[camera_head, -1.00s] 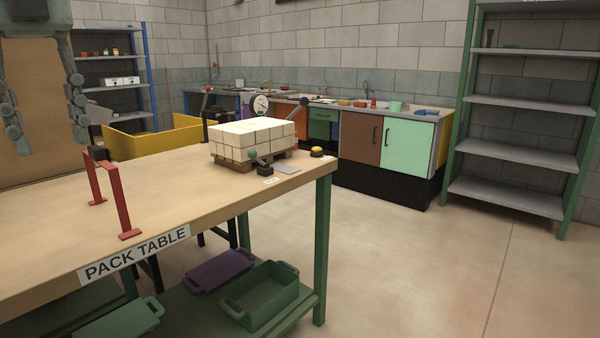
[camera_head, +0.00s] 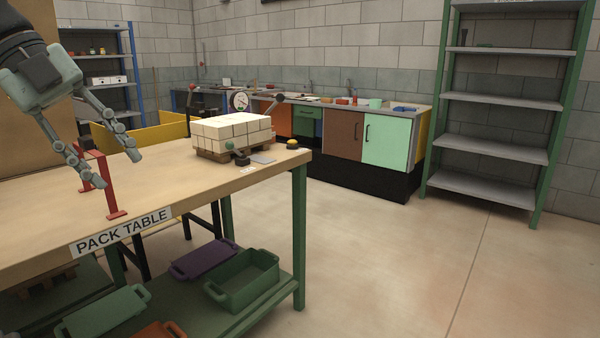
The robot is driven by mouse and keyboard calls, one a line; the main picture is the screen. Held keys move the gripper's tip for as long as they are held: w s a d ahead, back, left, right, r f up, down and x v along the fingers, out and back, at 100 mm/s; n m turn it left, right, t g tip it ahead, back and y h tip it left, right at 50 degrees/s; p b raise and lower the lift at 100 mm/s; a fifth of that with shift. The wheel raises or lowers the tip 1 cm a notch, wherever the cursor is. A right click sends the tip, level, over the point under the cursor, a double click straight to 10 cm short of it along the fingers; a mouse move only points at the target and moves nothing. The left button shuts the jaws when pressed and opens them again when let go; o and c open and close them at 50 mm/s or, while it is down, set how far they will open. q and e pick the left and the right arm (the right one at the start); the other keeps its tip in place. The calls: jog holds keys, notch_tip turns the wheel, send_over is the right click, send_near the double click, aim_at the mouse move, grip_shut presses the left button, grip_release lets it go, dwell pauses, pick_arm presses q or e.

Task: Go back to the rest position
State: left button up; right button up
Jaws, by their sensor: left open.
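My left gripper (camera_head: 107,169) comes in at the upper left, with its two grey fingers spread apart and nothing between them. It hangs over the left part of the pack table (camera_head: 50,222), close to a red frame (camera_head: 110,185) that its fingers partly overlap in the picture.
Green bins (camera_head: 245,285) and a purple bin (camera_head: 203,258) sit on the lower shelf. A cabinet row (camera_head: 343,135) and metal shelving (camera_head: 495,147) stand behind. The floor (camera_head: 400,260) at right is clear.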

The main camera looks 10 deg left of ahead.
pick_arm(q)
jog(key=w+a+f+n+t+h, duration=0.4)
jog(key=w+f+n+t+h, duration=0.15)
jog(key=w+f+t, duration=0.75)
jog(key=a+f+n+y, duration=0.4)
jog(key=f+n+y, duration=0.2)
jog(key=f, duration=0.6)
jog(key=a+f+n+y, duration=0.4)
jog(key=f+n+y, duration=0.2)
jog(key=f, duration=0.5)
jog(key=s+d+f+n+g+y, duration=0.1)
jog(key=s+d+f+n+g, duration=0.15)
jog(key=s+f, duration=0.6)
jog(key=s+d+f+n+g+y, duration=0.2)
jog(key=s+d+f+g, duration=0.15)
jog(key=f, duration=0.95)
jog(key=s+d+f+g+h, duration=0.1)
jog(key=s+d+f+g, duration=0.2)
jog(key=s+d+f, duration=0.2)
jog(key=s+d+f+n+g+h, duration=0.1)
jog(key=s+d+f+g, duration=0.2)
jog(key=s+d+f, duration=0.3)
jog(key=s+d, duration=0.2)
jog(key=s, duration=0.3)
jog(key=shift+d+f, duration=0.2)
jog(key=shift+d, duration=0.05)
jog(key=shift+h, duration=0.25)
